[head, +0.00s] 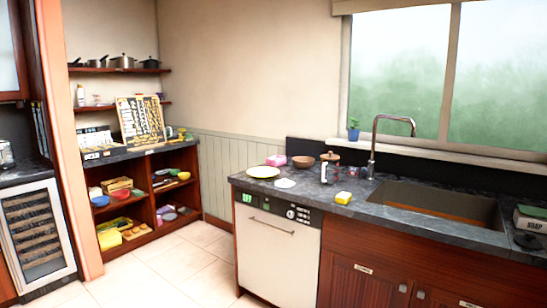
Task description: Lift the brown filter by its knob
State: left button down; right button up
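A small jar-like vessel (330,175) stands upright on the dark counter, left of the faucet. A brown round top (331,159) with a small knob sits on it, and this may be the brown filter. The vessel is small here, so I cannot tell how the brown part sits in it. Neither of my grippers shows in the head view.
A brown bowl (303,161), a pink item (276,160), a yellowish plate (263,172) and a yellow sponge (343,198) lie around the vessel. The faucet (373,145) and sink are to its right. The tiled floor (165,275) left of the dishwasher (275,255) is clear.

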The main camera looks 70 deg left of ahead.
aim_at(330, 156)
jog(key=u, duration=1.9)
jog(key=i, duration=0.15)
jog(key=j+u, duration=0.05)
